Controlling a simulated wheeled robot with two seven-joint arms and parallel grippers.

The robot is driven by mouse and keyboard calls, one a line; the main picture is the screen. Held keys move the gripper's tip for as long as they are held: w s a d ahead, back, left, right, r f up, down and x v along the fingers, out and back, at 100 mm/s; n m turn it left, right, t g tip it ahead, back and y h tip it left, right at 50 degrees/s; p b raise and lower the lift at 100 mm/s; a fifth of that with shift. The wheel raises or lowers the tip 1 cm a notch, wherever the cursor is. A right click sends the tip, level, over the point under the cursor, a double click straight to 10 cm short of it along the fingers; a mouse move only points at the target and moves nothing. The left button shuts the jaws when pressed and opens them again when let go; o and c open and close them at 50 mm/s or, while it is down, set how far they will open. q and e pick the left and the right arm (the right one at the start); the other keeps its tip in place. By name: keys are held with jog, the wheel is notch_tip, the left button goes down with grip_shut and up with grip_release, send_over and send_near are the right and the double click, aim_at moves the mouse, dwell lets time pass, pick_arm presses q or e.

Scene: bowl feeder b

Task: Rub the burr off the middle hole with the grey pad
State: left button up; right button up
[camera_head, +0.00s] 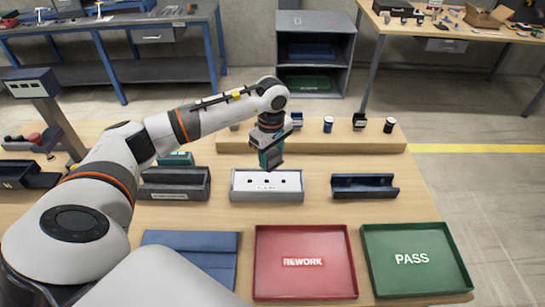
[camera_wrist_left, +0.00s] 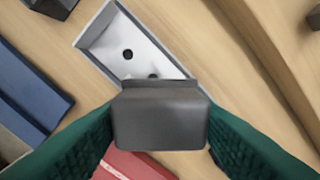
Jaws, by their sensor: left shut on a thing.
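A white plate (camera_head: 267,193) with three dark holes in a row sits in a grey open-topped holder (camera_head: 235,188) on the bench. The middle hole (camera_head: 267,181) shows in the head view; no burr can be made out at this size. My left gripper (camera_head: 271,157) is just above and behind the plate, apart from it. Its teal fingers are shut on the grey pad (camera_wrist_left: 160,118), a dark grey block. In the left wrist view the pad covers the near end of the plate (camera_wrist_left: 110,40); one hole is clear and a second is partly hidden. My right gripper is not in view.
A dark holder (camera_head: 175,188) stands left of the plate and a dark blue one (camera_head: 365,187) to the right. In front lie a blue mat (camera_head: 195,245), a red REWORK tray (camera_head: 304,280) and a green PASS tray (camera_head: 412,280). A raised wooden ledge (camera_head: 340,140) with small parts runs behind.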

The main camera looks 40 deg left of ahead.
pick_arm(q)
jog(key=shift+r, duration=0.25)
jog(key=shift+r, duration=0.15)
jog(key=shift+r+p, duration=1.45)
jog(key=shift+r, duration=1.45)
jog(key=shift+d+f+m, duration=0.2)
jog(key=shift+d+m, duration=0.1)
jog(key=shift+d, duration=0.05)
jog(key=s+d+f+m+b, duration=0.2)
jog(key=s+d+m+b, duration=0.1)
jog(key=s+d+m, duration=0.4)
jog(key=s+d+f+m+b, duration=0.3)
jog(key=s+d+m+b, duration=0.1)
jog(key=s+d+m, duration=0.2)
jog(key=d+m, duration=0.1)
jog(key=m, duration=0.1)
jog(key=shift+s+d+m+b, duration=0.25)
jog(key=shift+s+m+b, duration=0.05)
jog(key=shift+s, duration=0.1)
